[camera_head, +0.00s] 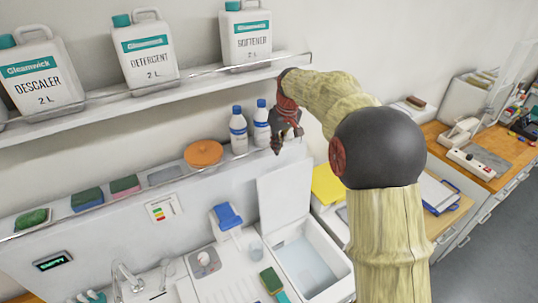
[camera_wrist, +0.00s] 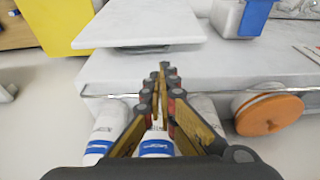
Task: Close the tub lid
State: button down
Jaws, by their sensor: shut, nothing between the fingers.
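The white tub (camera_head: 334,289) stands on the counter, and its inside shows from above. Its flat white lid (camera_head: 284,197) is open, standing up at the tub's back edge. In the wrist view the lid (camera_wrist: 140,24) is a pale slab at the upper left, beyond my fingertips. My gripper (camera_head: 277,150) is above and behind the lid, near the back ledge, and apart from it. In the wrist view my gripper (camera_wrist: 162,68) is shut with its fingertips together and empty.
Two blue-capped bottles (camera_head: 238,131) stand on the ledge close to my gripper, beside an orange disc (camera_head: 203,153). A shelf (camera_head: 200,76) with large jugs is above. A blue-topped dispenser (camera_head: 227,217) and a green brush (camera_head: 271,281) are left of the tub. A yellow folder (camera_head: 326,184) lies right.

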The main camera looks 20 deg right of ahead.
jog(key=p+x, duration=0.1)
jog(key=x, duration=0.8)
jog(key=shift+s, duration=0.1)
